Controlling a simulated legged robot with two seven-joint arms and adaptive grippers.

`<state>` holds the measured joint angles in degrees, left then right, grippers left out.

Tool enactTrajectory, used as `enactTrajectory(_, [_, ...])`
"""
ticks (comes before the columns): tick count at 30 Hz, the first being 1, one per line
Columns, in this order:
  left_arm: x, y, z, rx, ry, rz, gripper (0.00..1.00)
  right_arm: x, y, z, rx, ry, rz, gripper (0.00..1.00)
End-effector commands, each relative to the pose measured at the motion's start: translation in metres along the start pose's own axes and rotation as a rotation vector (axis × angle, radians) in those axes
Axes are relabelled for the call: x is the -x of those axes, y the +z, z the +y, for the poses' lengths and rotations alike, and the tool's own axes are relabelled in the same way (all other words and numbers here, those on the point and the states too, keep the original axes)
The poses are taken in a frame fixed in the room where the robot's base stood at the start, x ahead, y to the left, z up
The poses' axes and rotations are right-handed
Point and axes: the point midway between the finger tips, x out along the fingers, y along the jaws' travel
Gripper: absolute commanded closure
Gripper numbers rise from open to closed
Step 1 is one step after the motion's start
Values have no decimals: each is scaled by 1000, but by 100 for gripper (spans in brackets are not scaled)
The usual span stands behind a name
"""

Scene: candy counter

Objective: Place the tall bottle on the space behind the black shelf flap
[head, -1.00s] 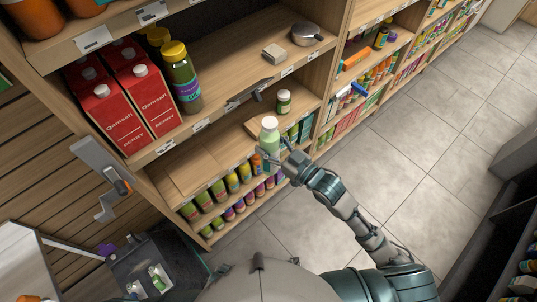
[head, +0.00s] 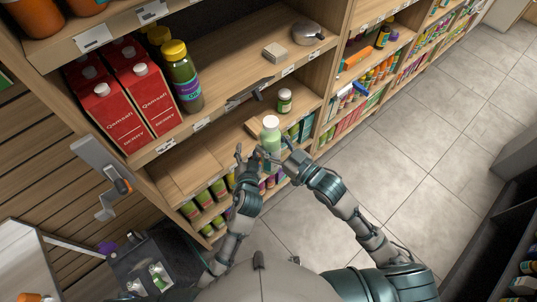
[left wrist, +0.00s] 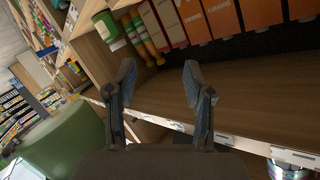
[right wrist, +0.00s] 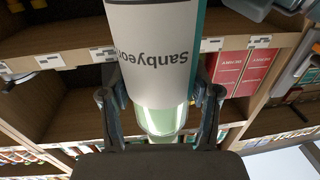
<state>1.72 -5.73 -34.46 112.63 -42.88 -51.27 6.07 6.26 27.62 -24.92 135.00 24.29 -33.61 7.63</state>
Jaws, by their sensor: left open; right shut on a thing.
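The tall bottle (head: 270,130) is pale green with a white cap, and stands roughly upright in front of the shelves in the head view. My right gripper (head: 270,152) is shut around it. In the right wrist view the bottle (right wrist: 155,55) shows a white label between the fingers. My left gripper (head: 248,153) is open and empty, just left of the bottle. A large green surface, probably the bottle, shows low in the left wrist view (left wrist: 65,150). The black shelf flap (head: 248,93) sits at the front edge of the middle shelf, with bare wood behind it.
Red cartons (head: 120,110) and yellow-capped bottles (head: 180,75) stand left on that shelf. A small box (head: 274,52) and a metal pan (head: 307,33) stand at its right. A green jar (head: 284,101) stands on the lower shelf, above rows of cans.

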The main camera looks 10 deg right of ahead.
Motion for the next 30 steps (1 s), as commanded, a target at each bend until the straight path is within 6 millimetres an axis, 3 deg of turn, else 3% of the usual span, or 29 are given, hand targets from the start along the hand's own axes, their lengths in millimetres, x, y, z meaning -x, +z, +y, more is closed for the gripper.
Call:
enactTrajectory(1, [12, -29, -17, 21, -37, 45, 48, 0, -2, 0, 1, 0, 6, 100])
enactTrajectory(3, [31, -63, -41, 51, -92, 100, 48, 0, -3, 0, 1, 0, 6, 100])
enactTrajectory(10, [118, -150, -114, 225, -227, 278, 48, 0, -3, 0, 1, 0, 6, 100])
enactTrajectory(11, [132, -159, -113, 266, -207, 303, 48, 0, -3, 0, 1, 0, 6, 100])
enactTrajectory(13, [155, -167, -88, 346, -104, 331, 48, 0, -3, 0, 1, 0, 6, 100])
enactTrajectory(16, [172, -169, -54, 413, 22, 332, 48, 0, -2, 0, 1, 0, 6, 100])
enactTrajectory(20, [185, -169, -31, 457, 113, 324, 48, 0, -2, 0, 1, 0, 6, 100])
enactTrajectory(25, [179, -172, -22, 470, 141, 320, 48, 0, -2, 0, 1, 0, 6, 100])
enactTrajectory(30, [151, -182, -22, 468, 139, 321, 48, 0, -2, 0, 1, 0, 6, 100])
